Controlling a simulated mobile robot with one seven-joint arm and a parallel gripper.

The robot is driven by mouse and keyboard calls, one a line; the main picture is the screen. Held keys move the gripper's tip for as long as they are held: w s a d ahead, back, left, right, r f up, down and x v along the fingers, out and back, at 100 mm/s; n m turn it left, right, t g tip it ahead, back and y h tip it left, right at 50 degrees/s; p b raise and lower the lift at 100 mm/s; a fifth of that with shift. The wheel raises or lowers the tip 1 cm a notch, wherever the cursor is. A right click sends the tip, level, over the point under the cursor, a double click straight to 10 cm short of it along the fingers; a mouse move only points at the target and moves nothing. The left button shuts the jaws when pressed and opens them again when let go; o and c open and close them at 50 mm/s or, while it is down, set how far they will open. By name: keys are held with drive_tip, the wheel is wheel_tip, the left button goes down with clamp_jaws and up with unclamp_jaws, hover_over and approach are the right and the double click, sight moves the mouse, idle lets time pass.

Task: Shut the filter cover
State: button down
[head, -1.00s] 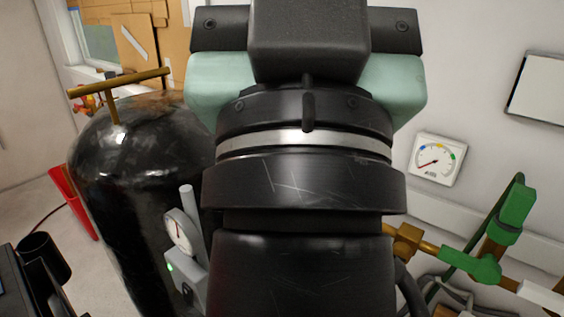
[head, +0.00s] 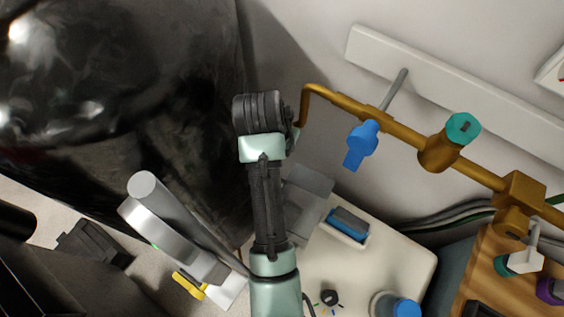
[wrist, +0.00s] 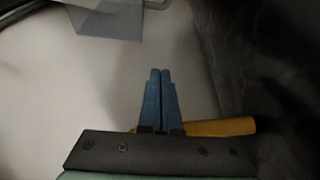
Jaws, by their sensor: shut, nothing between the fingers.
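My gripper (wrist: 160,74) is shut and empty, its two blue fingers together in the wrist view. In the head view my wrist hides its fingers. A grey, see-through flap (head: 308,192), which looks like the filter cover, stands open beside a slot in a white housing (head: 395,262). A blue filter block (head: 349,222) shows uncovered in the slot. My arm passes just left of the flap and hides part of it. In the wrist view a grey see-through panel (wrist: 108,18), likely the same cover, is at the top, apart from the fingers.
A brass pipe (head: 400,132) with a blue valve handle (head: 362,145) runs along the wall right of my wrist. A large black tank (head: 110,110) fills the left. A blue-capped jar (head: 395,305) and a wooden rack (head: 500,275) are at lower right.

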wheel_tip(320, 180, down, 12)
drive_tip(key=s, duration=0.1)
drive_tip(key=shift+s+r+g, duration=0.15)
drive_tip(key=shift+r+g, duration=0.05)
drive_tip(key=shift+g, duration=0.2)
drive_tip(key=shift+s, duration=0.1)
idle(0.4)
drive_tip(key=shift+s+a+n+p, duration=0.1)
drive_tip(key=shift+s+n+p, duration=0.25)
drive_tip(key=shift+p, duration=0.1)
